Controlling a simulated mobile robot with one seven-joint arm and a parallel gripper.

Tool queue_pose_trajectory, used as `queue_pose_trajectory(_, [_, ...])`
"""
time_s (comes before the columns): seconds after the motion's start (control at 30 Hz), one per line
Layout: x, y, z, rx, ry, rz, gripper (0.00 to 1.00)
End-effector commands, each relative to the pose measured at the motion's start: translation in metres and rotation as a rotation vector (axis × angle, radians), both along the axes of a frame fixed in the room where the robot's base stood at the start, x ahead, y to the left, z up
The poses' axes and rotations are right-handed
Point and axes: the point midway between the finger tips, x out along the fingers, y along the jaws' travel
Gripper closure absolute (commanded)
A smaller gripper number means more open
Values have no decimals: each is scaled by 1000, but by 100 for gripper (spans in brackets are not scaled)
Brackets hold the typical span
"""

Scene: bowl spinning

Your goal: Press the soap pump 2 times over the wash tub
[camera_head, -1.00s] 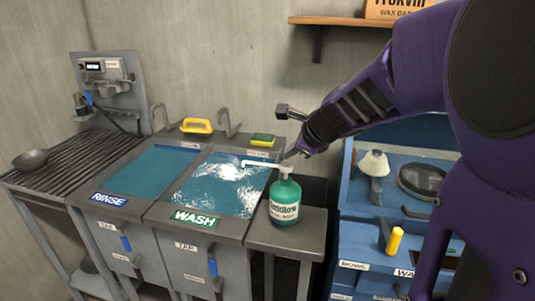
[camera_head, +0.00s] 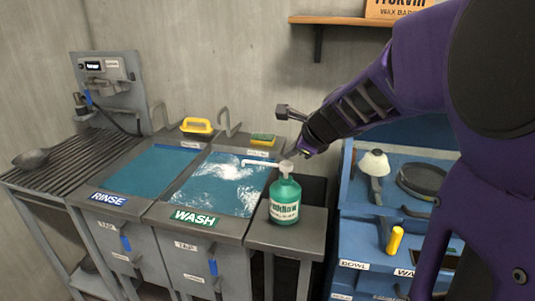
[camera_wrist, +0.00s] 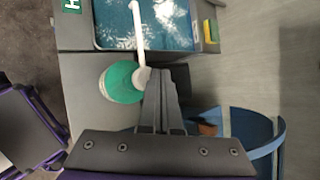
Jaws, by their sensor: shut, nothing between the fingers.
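The green soap bottle (camera_head: 285,202) stands upright on the grey ledge to the right of the wash tub (camera_head: 193,217). Its white pump spout (camera_head: 262,163) points left, out over the tub's water. In the wrist view the bottle (camera_wrist: 122,84) is seen from above, with the spout (camera_wrist: 137,25) reaching over the tub. My gripper (camera_head: 298,153) is at the pump head in the head view. In the wrist view its fingers (camera_wrist: 163,76) are shut and empty, with their tips beside the pump head. Whether they touch it I cannot tell.
The rinse tub (camera_head: 108,199) is left of the wash tub. A yellow-handled brush (camera_head: 197,126) and a sponge (camera_head: 262,139) lie on the back rim. A blue cabinet (camera_head: 365,240) stands right of the ledge. A wall shelf (camera_head: 345,21) is above.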

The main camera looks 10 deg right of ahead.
Motion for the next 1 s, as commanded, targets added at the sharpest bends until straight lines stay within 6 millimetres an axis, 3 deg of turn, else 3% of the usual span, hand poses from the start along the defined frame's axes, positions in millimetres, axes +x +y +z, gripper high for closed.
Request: queue_pose_trajectory(1.0, [0,0,-12,0,1,0,100])
